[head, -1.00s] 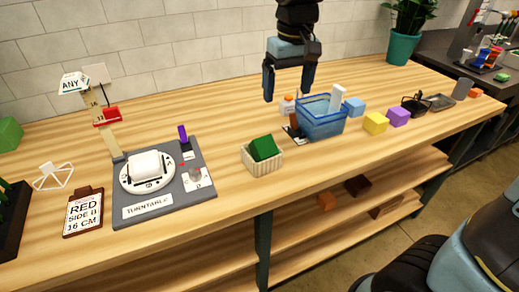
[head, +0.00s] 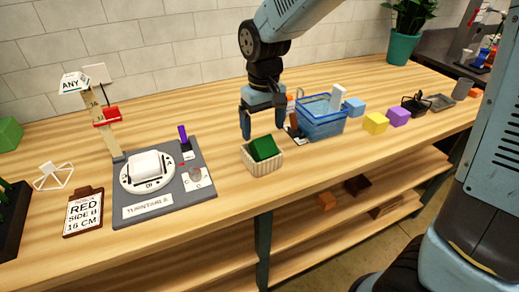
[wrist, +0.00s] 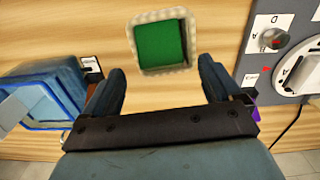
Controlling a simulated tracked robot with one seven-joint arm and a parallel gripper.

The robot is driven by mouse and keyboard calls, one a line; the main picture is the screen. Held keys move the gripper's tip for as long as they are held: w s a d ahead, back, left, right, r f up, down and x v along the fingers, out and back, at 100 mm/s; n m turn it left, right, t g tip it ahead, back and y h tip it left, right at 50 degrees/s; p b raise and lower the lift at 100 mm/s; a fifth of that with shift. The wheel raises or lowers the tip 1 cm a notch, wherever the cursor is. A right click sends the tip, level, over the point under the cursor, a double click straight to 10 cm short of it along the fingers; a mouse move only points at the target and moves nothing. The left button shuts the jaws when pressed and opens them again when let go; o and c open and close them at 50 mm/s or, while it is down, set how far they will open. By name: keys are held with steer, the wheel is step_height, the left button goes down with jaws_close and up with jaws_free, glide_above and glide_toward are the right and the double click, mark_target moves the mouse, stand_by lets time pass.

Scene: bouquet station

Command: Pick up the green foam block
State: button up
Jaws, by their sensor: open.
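A green foam block (head: 263,147) sits tilted in a small cream ribbed basket (head: 264,168) near the front of the wooden counter, its top above the rim. In the wrist view the green block (wrist: 160,43) fills most of the basket's opening, beyond and between my fingertips. My gripper (head: 264,132) is open and points down, above and just behind the block in the head view. Nothing shows between its fingers, and they look apart from the block and basket. It also shows in the wrist view (wrist: 160,75).
A grey turntable board (head: 163,203) lies left of the basket, with a purple piece (head: 183,134) upright on it. A blue clear bin (head: 322,122) stands to the right, with yellow (head: 376,123) and purple (head: 398,116) blocks beyond. Bare counter lies around the basket.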

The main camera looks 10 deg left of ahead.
mark_target(263, 141)
steer(key=f, duration=0.4)
steer(key=shift+s, duration=0.25)
steer(key=shift+f, duration=0.65)
steer(key=c, duration=1.2)
steer(key=shift+c, duration=0.2)
steer(key=shift+r, duration=0.15)
